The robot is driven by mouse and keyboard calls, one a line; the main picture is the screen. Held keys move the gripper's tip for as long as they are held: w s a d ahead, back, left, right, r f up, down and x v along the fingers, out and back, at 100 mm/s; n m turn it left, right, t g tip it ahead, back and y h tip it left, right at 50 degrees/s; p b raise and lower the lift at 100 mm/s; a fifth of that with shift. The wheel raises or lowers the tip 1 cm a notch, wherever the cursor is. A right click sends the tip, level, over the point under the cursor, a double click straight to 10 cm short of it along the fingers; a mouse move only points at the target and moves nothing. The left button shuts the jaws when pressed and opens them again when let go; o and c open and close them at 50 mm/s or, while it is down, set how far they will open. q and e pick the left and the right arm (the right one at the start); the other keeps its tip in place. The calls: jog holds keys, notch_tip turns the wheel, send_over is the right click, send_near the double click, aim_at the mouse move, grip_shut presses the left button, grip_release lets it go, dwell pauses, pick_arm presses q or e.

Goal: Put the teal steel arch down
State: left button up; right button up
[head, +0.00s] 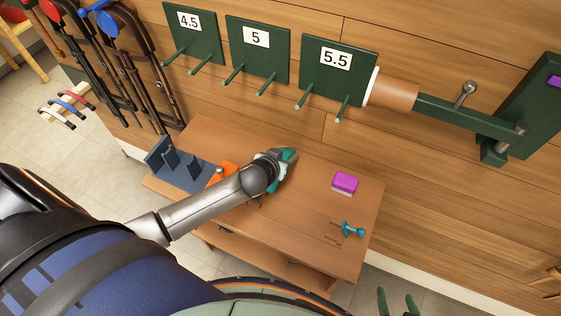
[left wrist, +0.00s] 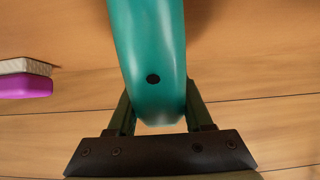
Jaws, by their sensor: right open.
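The teal steel arch (left wrist: 150,50) fills the middle of the left wrist view, with a dark round hole near its closer end. That end sits between the two fingers of my left gripper (left wrist: 160,112), which look shut on it. In the head view the left gripper (head: 283,160) is over the middle of the small wooden table (head: 275,240), and only a small part of the arch (head: 289,155) shows beside it. I cannot tell whether the arch touches the tabletop. My right gripper (head: 396,298) is open and empty at the bottom edge of the head view.
On the table are a dark blue-grey rack (head: 170,160), an orange item (head: 222,174), a purple-topped block (head: 345,182) and a teal knobbed piece (head: 351,229). Numbered green pegged panels (head: 338,78) and a green arm with a brown cylinder (head: 393,93) hang on the wall behind.

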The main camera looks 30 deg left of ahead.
pick_arm(q)
grip_shut()
jog(key=shift+r, duration=0.15)
dwell(0.4)
